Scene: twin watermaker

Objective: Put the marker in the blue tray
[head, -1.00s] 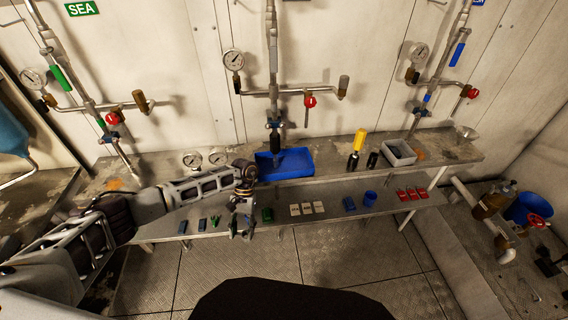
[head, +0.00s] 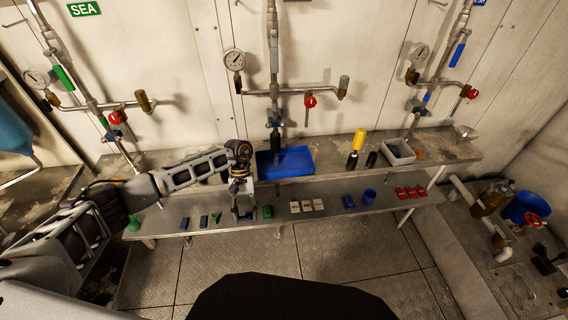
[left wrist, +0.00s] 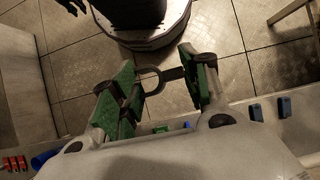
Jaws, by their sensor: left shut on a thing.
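The blue tray (head: 298,166) sits on the upper bench below the middle pipe and looks empty. My left gripper (head: 243,209) hangs left of the tray and lower, in front of the shelf. In the head view the held thing is too small to make out. My right gripper is not in view.
A yellow-handled screwdriver (head: 357,145), a black object (head: 372,159) and a grey bin (head: 398,150) stand right of the tray. The lower shelf holds white blocks (head: 307,206), a blue cup (head: 369,196) and red blocks (head: 411,192).

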